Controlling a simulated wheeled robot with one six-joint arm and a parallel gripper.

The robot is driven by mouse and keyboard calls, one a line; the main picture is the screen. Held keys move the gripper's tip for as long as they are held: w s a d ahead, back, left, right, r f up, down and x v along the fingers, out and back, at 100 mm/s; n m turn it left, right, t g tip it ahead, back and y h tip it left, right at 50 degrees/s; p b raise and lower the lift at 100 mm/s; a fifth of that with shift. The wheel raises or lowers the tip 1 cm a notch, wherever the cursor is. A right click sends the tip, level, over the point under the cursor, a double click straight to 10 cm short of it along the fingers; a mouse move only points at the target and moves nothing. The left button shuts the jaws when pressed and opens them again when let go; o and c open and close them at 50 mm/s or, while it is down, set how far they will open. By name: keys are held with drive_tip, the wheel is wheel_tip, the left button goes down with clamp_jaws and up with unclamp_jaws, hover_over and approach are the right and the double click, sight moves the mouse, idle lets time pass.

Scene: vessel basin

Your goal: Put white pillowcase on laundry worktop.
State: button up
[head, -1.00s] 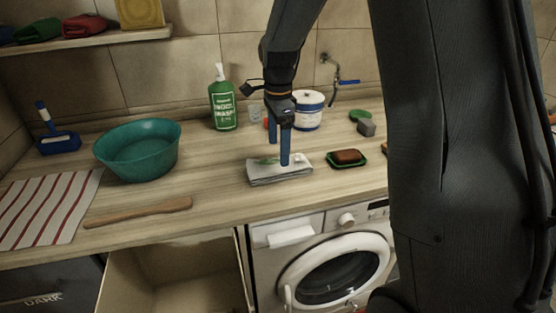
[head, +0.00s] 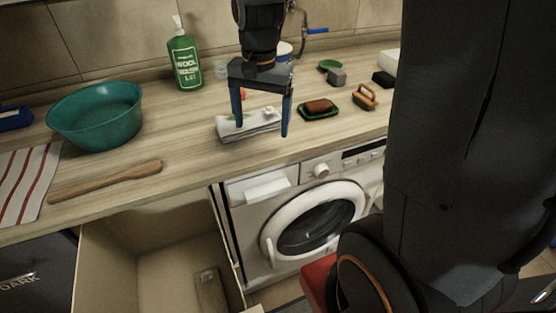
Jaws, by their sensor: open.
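The white pillowcase (head: 250,127), a folded white cloth with a small green mark, lies flat on the wooden laundry worktop (head: 185,132) above the washing machine. My gripper (head: 261,128) points down over it, with its two blue fingers spread apart. One finger shows in front of the cloth near its left part, the other at its right end. The fingers hold nothing that I can see. Whether the fingertips touch the cloth or worktop cannot be told.
A green soap dish with a brown bar (head: 319,108) and a wooden brush (head: 365,97) stand to the right. A green bottle (head: 185,60), teal basin (head: 97,115), wooden paddle (head: 105,181) and striped cloth (head: 22,182) are left.

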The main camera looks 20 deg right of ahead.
drive_tip(key=s+f+n, duration=0.5)
drive_tip(key=s+n, duration=0.3)
drive_tip(key=s, duration=0.3)
drive_tip(key=shift+t, duration=0.3)
